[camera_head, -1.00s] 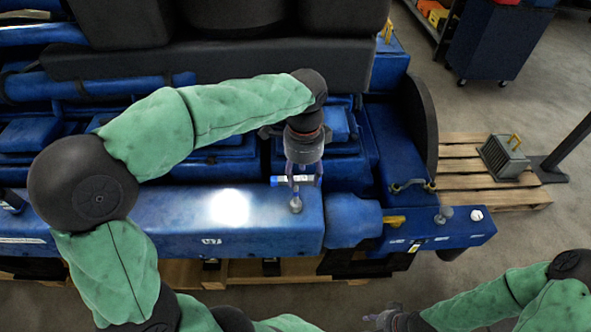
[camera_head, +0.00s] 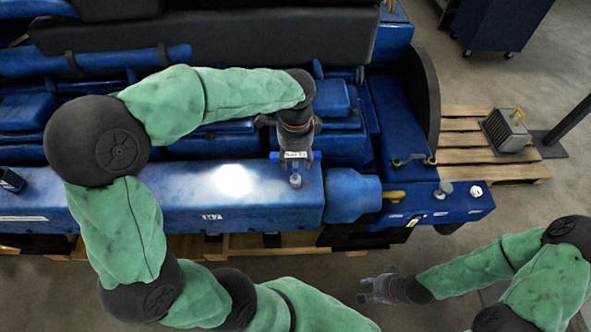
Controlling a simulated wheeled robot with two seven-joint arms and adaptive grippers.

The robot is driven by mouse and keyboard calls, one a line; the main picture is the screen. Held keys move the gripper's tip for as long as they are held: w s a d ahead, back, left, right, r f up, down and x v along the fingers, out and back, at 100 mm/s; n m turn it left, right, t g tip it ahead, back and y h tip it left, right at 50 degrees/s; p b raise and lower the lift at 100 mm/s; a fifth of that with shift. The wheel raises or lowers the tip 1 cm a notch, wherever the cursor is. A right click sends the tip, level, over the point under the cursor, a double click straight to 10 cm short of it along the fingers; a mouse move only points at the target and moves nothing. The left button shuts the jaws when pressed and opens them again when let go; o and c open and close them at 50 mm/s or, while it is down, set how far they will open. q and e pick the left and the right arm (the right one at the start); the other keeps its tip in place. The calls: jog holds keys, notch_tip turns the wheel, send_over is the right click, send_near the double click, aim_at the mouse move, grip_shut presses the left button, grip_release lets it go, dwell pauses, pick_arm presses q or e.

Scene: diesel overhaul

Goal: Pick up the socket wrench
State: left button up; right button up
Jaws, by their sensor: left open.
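A short blue bar with a pale label (camera_head: 294,155) lies across the fingertips of my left gripper (camera_head: 296,150), on or just above the blue engine cover (camera_head: 120,206). It may be the socket wrench, but it is too small and too covered to be sure. My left gripper points down at the bar and is open; whether a finger touches it cannot be seen. A small grey knob (camera_head: 295,181) stands just in front of the bar. My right gripper (camera_head: 368,289) looks open and empty, over the floor in front of the engine.
A yellow lever (camera_head: 394,195) and another grey knob (camera_head: 446,187) are at the engine's right end. A wooden pallet (camera_head: 465,155) with a grey finned part (camera_head: 505,131) stands to the right. A small dark box (camera_head: 11,180) is at the far left.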

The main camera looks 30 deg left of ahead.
pick_arm(q)
notch_tip(320, 180, down, 2)
jog(key=shift+w+f, duration=0.1)
jog(key=shift+f, duration=0.05)
grip_shut()
dwell(0.3)
jog(key=shift+r, duration=0.5)
notch_tip(320, 180, up, 2)
jog(key=shift+r, duration=0.1)
jog(key=s+d+r+b, duration=0.1)
jog(key=s+d+r, duration=0.8)
jog(key=d+r, duration=0.1)
jog(key=shift+d, duration=0.3)
